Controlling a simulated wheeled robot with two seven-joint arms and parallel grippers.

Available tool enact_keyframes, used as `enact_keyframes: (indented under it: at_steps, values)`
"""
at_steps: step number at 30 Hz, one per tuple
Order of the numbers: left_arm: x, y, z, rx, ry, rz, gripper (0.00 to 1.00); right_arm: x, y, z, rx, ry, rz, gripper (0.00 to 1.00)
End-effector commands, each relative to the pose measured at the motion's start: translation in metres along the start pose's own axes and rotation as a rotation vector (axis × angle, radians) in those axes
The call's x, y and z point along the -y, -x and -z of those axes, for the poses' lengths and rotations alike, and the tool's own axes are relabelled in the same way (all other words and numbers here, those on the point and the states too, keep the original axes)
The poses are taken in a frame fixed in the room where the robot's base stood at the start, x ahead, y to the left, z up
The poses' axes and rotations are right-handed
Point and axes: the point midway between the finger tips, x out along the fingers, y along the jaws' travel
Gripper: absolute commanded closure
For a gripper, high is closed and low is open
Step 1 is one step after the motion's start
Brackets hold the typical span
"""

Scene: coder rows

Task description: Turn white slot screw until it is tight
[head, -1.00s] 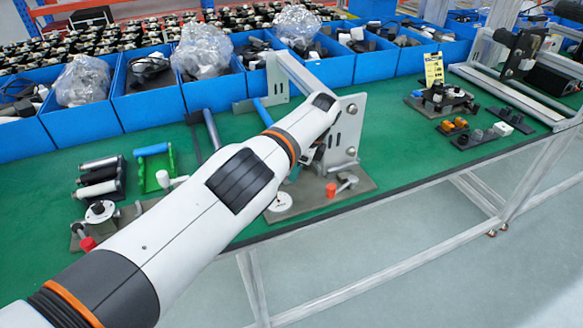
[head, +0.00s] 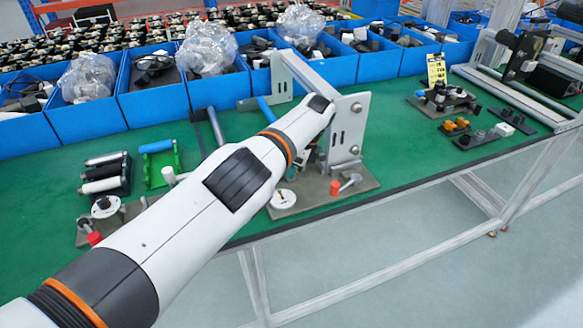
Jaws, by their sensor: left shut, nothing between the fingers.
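A white round disc with a dark mark across its face (head: 283,199) lies on the grey base plate (head: 325,198) of the metal fixture; it may be the white slot screw. A second white disc (head: 105,206) sits on a similar plate at the left. My left arm crosses from the lower left. Its left gripper (head: 303,164) hangs beneath the wrist, mostly hidden by the arm and near the upright metal bracket (head: 347,132). It is shut and empty, above and apart from the nearer disc as far as I can tell. My right gripper is not in view.
A red-capped part (head: 335,187) stands right of the nearer disc. Blue bins (head: 215,92) line the back of the green table (head: 400,150). Rollers in a black holder (head: 106,176) and a green holder (head: 160,168) stand left.

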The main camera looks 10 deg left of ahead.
Motion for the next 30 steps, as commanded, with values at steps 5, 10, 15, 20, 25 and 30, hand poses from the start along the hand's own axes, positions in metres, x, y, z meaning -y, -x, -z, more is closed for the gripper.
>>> enact_keyframes:
  at_steps: [5,10,15,20,25,30]
  values:
    - [-0.009,0.009,0.011,-0.018,0.008,-0.034,0.88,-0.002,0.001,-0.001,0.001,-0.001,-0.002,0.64]
    - [-0.010,0.020,0.013,-0.016,0.007,-0.042,0.88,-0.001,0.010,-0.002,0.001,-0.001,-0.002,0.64]
    - [-0.010,0.036,0.017,-0.015,0.006,-0.045,0.88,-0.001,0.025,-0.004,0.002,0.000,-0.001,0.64]
    - [-0.010,0.049,0.020,-0.015,0.006,-0.045,0.81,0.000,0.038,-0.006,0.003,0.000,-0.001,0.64]
    - [-0.007,0.058,0.021,-0.010,0.004,-0.037,0.65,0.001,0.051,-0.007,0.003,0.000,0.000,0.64]
    - [-0.006,0.058,0.020,-0.008,0.003,-0.032,0.65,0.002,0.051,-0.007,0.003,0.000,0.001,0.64]
